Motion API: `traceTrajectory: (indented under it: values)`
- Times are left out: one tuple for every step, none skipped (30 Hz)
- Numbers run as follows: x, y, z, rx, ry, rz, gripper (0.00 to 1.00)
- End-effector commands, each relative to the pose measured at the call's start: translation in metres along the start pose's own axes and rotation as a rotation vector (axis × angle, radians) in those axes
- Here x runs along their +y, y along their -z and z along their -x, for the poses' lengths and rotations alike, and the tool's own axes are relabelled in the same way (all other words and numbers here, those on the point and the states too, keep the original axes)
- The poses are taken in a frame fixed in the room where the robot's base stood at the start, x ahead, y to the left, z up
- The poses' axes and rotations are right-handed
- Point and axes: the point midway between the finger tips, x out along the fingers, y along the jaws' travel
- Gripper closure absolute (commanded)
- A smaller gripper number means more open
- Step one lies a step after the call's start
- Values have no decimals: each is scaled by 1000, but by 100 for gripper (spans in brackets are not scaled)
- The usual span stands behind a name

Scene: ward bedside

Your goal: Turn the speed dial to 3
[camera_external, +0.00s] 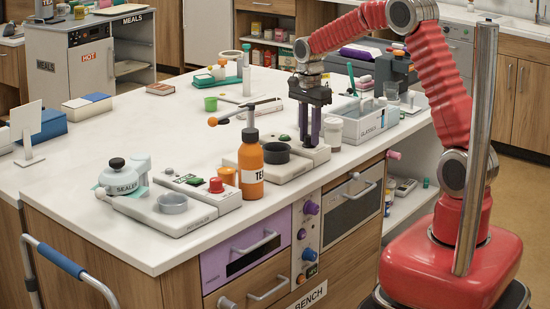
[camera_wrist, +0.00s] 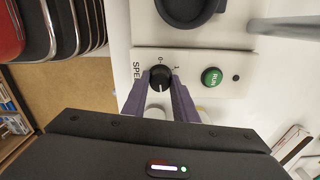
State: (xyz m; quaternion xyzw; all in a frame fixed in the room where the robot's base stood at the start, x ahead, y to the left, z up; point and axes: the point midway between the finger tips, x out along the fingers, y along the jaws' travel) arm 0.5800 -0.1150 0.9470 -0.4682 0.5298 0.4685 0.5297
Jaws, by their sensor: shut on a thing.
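The black speed dial (camera_wrist: 160,77) sits on a white panel in the wrist view, beside the partly hidden lettering "SPE" and the marks 0 and 1. My gripper (camera_wrist: 161,86) points down at it, with its two purple fingers shut on the dial from both sides. The fingers cover some of the scale, and I cannot read which number the dial points to.
A green RUN button (camera_wrist: 211,76) is close to the dial on the same panel. A dark round dish (camera_external: 276,153) sits on the device, with an orange bottle (camera_external: 250,165) to its left. A white jar (camera_external: 332,133) and a grey-white tray (camera_external: 364,118) stand close on the right.

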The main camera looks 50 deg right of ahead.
Motion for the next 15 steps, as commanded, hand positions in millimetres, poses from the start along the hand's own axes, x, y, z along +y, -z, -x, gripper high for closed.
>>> traceTrajectory:
  values:
    - [-1,0,1,1,5,-27,97]
    - [-1,0,1,1,5,-43,97]
    - [-2,0,1,1,5,-63,97]
    - [-1,0,1,1,5,-75,97]
    - [-1,0,1,1,5,-87,97]
    - [-1,0,1,1,5,-100,97]
    - [-1,0,1,1,5,-109,97]
    - [-1,0,1,1,5,-117,97]
    - [-1,0,1,1,5,-125,97]
    - [-1,0,1,1,5,-129,97]
    - [-1,0,1,1,5,-132,97]
    - [-1,0,1,1,5,-136,97]
    - [-1,0,1,1,5,-138,97]
    - [-1,0,1,1,5,-140,97]
    - [-1,0,1,1,5,-140,97]
